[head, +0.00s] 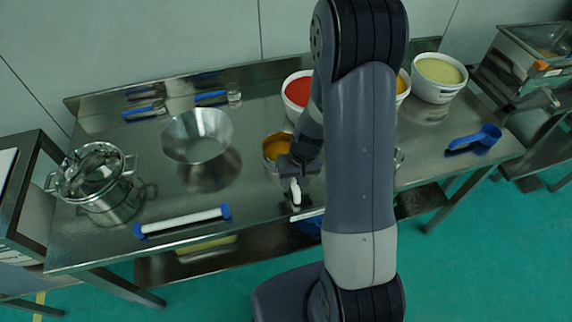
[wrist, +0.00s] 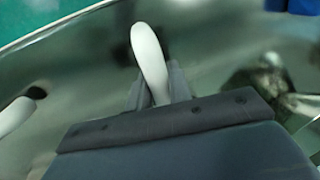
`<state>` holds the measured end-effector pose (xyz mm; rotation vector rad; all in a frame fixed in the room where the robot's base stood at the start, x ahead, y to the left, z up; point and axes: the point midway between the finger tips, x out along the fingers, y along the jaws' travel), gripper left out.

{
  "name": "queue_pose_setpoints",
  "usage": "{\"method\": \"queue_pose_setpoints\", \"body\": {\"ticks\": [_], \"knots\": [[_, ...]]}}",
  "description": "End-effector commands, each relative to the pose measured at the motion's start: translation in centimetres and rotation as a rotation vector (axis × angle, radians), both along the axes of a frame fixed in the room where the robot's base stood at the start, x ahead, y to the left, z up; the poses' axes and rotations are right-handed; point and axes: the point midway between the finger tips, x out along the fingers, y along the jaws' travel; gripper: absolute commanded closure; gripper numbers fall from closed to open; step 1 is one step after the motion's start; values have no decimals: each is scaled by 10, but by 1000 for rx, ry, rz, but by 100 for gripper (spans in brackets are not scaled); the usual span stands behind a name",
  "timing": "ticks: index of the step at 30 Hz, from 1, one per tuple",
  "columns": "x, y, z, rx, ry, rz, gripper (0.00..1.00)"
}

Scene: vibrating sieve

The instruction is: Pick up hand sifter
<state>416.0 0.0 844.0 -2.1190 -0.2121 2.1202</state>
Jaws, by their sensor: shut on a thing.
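The hand sifter's white handle (head: 296,193) sticks out below my gripper (head: 292,172) near the front middle of the steel table. A round metal vessel with orange contents (head: 277,146) shows just behind my gripper; I cannot tell whether the handle joins it. In the wrist view the white handle (wrist: 148,52) rises from between the fingers of my gripper (wrist: 155,92). My gripper is shut on this handle. The fingers and my arm hide the rest of the sifter, and I cannot tell whether it touches the table.
A red-filled tub (head: 298,90), a yellow-green tub (head: 438,78) and a blue scoop (head: 475,139) are behind and right.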

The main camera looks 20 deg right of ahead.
Motion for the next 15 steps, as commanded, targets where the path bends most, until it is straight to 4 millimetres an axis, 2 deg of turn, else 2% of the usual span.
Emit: {"method": "queue_pose_setpoints", "body": {"ticks": [8,11,15], "knots": [[1,0,3,0,-3,0,100],[2,0,10,0,-5,1,100],[2,0,30,-1,-7,1,100]]}}
